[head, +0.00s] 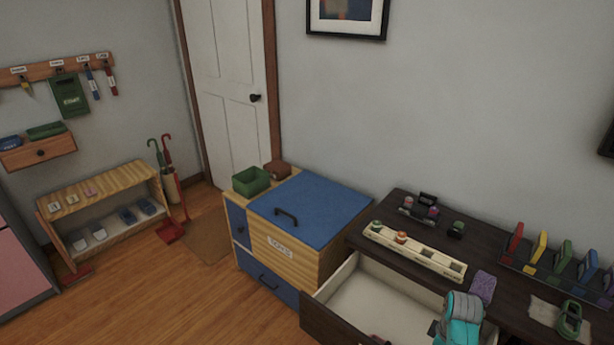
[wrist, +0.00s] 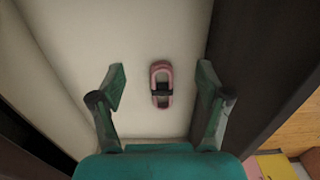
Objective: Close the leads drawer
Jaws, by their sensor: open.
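A drawer (head: 345,290) with a pale inside stands pulled out of the dark cabinet (head: 490,240) in the head view. I cannot see a label on it. In the wrist view, the pale drawer floor (wrist: 60,30) fills much of the picture. A pink loop with a black band (wrist: 161,84), perhaps a coiled lead, lies on it. My gripper (wrist: 161,78) is open and empty, its fingers to either side of the pink loop in the picture. I cannot tell how high it is above the drawer floor. The drawer's front is partly cut off at the bottom of the head view.
On the cabinet top are a cream tray (head: 415,252) with small round items, a purple block (head: 483,286), a coloured rack (head: 550,265) and a green item (head: 570,318) on a cloth. A blue-lidded toy chest (head: 300,220) stands close left of the drawer. Wooden floor lies further left.

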